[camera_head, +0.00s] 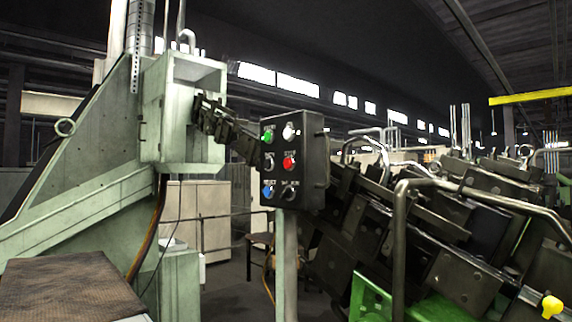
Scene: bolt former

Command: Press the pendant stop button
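The pendant (312,162) is a dark box near the middle of the view, on a pale upright post (286,255). Its front face is turned toward me and slightly left. The red stop button (289,162) sits in the right column, middle row, with a small label above it that seems to read STOP. Around it are a green button (267,136), a white button (290,131), a blue button (268,190) and dark selector knobs (289,193). Nothing covers the red button. I cannot make out either of my grippers in this view.
A pale green machine frame (100,180) with an open box (180,110) stands at left. Dark machine blocks (400,230) fill the right, with a bent metal rail (398,250) in front. A brown textured plate (70,285) lies at lower left. Dark floor shows left of the post.

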